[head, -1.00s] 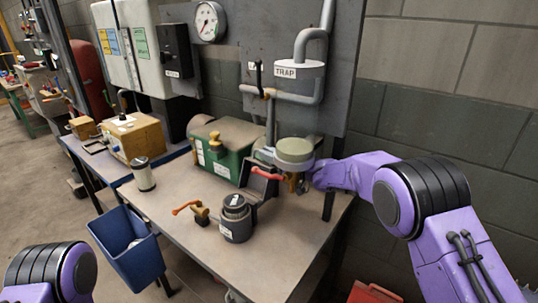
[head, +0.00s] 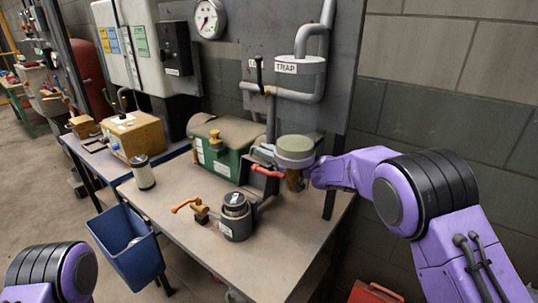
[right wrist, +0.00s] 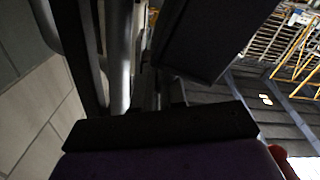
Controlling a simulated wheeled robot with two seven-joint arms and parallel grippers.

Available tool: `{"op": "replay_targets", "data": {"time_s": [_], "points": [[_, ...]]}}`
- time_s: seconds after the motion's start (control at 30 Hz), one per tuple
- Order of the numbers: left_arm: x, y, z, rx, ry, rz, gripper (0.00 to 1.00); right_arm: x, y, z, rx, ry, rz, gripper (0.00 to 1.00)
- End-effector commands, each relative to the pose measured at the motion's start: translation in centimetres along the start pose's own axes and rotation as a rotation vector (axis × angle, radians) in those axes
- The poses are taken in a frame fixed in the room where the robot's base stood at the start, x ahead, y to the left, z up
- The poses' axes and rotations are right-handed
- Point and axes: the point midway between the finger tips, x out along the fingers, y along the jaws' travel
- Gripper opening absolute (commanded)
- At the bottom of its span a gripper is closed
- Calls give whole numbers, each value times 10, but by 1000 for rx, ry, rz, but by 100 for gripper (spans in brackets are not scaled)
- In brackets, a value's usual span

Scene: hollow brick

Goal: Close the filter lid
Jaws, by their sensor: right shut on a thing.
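A dark round filter housing (head: 236,220) stands upright on the bench, with a ribbed black top showing a pale centre. A dark, tilted flap (head: 271,186), which looks like the lid, is raised behind it to the right, partly covered by a red handle (head: 267,172). My right gripper (head: 292,180) comes in from the right, below a round grey-green drum (head: 295,152). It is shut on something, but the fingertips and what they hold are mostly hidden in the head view. The right wrist view is dark and does not show the held thing clearly. My left gripper is out of view.
An orange-handled valve (head: 193,208) is left of the housing. A blue bin (head: 128,245) hangs at the bench's left edge. The bench (head: 270,248) is clear in front.

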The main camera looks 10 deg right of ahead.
Motion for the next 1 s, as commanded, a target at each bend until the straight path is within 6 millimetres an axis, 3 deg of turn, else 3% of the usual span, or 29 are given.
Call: {"op": "replay_targets", "data": {"time_s": [0.23,0.27,0.3,0.7,0.87,1.0], "points": [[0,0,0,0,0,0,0,0,-1,0,-7,-2,-1,0],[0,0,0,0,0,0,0,0,-1,0,-7,-2,-1,17],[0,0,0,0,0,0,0,0,-1,0,-7,-2,-1,21],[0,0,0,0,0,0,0,0,0,0,-2,0,0,21],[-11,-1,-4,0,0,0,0,0,12,9,99,-1,1,21],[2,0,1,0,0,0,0,-29,12,15,122,1,2,21]]}}
